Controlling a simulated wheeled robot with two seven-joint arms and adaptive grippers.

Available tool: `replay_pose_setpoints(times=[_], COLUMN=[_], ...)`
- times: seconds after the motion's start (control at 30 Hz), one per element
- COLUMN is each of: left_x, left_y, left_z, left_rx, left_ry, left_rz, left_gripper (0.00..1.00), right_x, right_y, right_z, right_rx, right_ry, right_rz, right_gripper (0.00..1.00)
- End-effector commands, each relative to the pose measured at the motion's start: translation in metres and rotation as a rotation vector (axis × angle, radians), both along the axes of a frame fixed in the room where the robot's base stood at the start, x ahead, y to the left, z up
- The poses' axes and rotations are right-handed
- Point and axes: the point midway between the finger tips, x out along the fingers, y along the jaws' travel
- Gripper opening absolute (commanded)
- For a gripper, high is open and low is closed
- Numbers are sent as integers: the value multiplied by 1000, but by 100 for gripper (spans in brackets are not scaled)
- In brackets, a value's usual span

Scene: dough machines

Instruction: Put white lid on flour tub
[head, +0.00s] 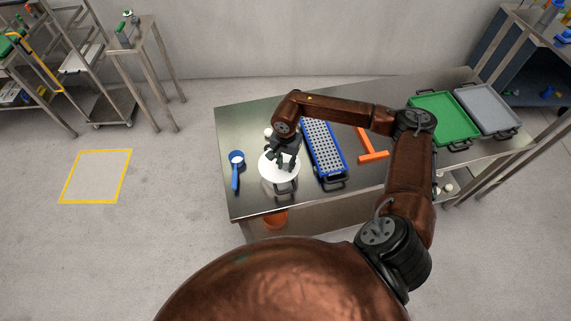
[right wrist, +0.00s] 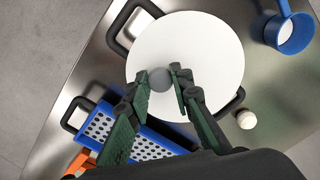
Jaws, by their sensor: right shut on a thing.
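The white lid (head: 270,170) is a round flat disc near the left end of the metal table. It fills the upper middle of the right wrist view (right wrist: 205,45) and has a grey knob at its centre. My right gripper (head: 284,163) is above the lid, its fingers (right wrist: 161,78) shut on the knob. Black handles (right wrist: 121,28) stick out from under opposite sides of the lid, apparently those of the flour tub, whose body is hidden. I cannot tell whether the lid touches the rim. My left gripper is not in view.
A blue scoop (head: 236,170) with white powder lies left of the lid. A blue perforated tray (head: 323,148) and an orange tool (head: 372,155) lie right. A small pale ball (right wrist: 246,119) is beside the lid. Green (head: 437,115) and grey (head: 487,107) trays stand farther right.

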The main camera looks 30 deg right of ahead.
Motion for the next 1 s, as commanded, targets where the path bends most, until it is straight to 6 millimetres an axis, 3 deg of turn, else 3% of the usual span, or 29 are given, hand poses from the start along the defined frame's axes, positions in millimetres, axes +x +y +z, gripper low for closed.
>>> replay_pose_setpoints(times=[0.27, 0.3, 0.57, 0.87, 1.0], left_x=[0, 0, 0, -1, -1], left_y=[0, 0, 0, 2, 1], left_z=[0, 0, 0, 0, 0], left_rx=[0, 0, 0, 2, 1], left_ry=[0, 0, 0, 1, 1], left_rz=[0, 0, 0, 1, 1], left_gripper=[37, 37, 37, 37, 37], right_x=[0, 0, 0, 0, 0], right_y=[0, 0, 0, 0, 0], right_z=[0, 0, 0, 1, 14], right_rx=[0, 0, 0, 0, 0], right_ry=[0, 0, 0, 0, -1], right_rz=[0, 0, 0, 0, 0], right_gripper=[0, 22, 40, 41, 41])
